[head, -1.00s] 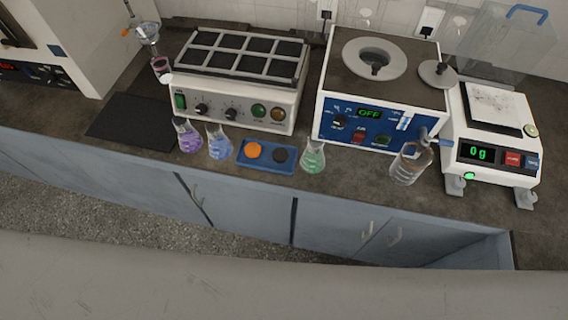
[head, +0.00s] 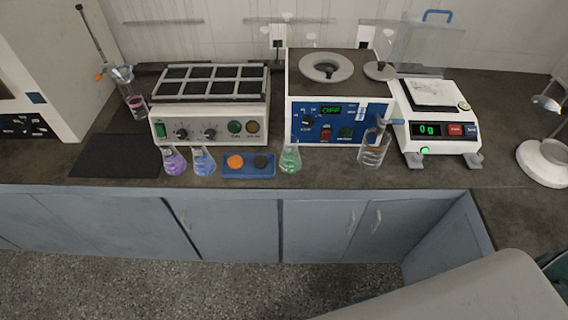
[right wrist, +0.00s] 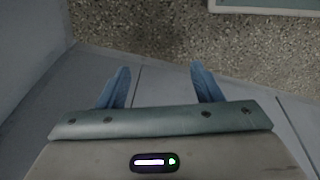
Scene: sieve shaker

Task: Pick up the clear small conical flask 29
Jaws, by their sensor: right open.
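Several conical flasks stand along the front of the bench in the head view: one with purple liquid (head: 175,163), one with blue (head: 204,163) and one with green (head: 291,160). A larger clear glass vessel (head: 373,152) stands to their right, before the blue-fronted device. Labels are too small to read, so I cannot tell which flask is 29. My right gripper (right wrist: 159,70) shows in the right wrist view, its two blue fingers apart with nothing between them, above the speckled floor and by cabinet fronts. My left gripper is not in view.
A blue tray (head: 249,172) with an orange and a dark disc lies between the blue and green flasks. Behind are a block heater (head: 210,115), the blue-fronted device (head: 330,122) and a balance (head: 437,130). A white stand (head: 545,163) is at right. A dark mat (head: 115,165) lies clear.

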